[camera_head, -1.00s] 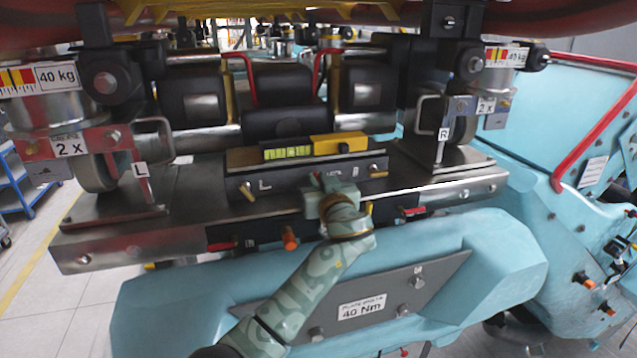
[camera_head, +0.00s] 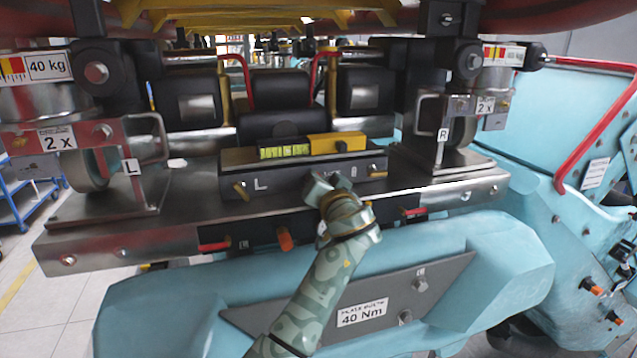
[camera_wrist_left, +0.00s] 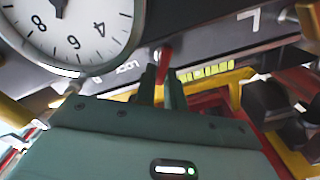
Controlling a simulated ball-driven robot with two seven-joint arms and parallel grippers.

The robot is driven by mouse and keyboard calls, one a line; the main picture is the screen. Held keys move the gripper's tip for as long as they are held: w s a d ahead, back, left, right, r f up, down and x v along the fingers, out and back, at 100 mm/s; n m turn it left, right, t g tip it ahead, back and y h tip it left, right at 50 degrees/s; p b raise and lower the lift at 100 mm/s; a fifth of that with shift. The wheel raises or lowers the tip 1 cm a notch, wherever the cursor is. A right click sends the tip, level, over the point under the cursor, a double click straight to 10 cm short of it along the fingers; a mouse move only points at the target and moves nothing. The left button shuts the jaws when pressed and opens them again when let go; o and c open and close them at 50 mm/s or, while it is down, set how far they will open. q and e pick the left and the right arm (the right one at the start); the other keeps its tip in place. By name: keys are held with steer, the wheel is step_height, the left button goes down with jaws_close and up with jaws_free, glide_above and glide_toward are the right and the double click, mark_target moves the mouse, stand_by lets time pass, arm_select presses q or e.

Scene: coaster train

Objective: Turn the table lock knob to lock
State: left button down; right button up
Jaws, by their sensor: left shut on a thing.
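The table lock knob (camera_wrist_left: 165,62) is a small red lever on the dark front panel, with the word LOCK printed beside it in the left wrist view. My left gripper (camera_wrist_left: 162,84) is shut on this knob, its two fingers on either side of the red lever. In the head view my left gripper (camera_head: 322,188) is at the front of the dark block (camera_head: 218,180) marked L, tilted to the left. It hides the knob and part of the lettering there. My right gripper is not in view.
A yellow spirit level (camera_head: 335,144) lies on top of the block. A round dial (camera_wrist_left: 70,30) is close beside my left gripper in the wrist view. Red-tipped pins (camera_head: 214,246) and an orange knob (camera_head: 284,239) are below the block. Wheels on brackets flank the steel table (camera_head: 110,242).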

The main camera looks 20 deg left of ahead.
arm_select(q)
steer(key=shift+f+m, duration=0.25)
steer(key=shift+m, duration=0.05)
steer(key=c, duration=1.5)
jaws_free()
steer(key=shift+a, duration=0.1)
steer(key=shift+r, duration=0.1)
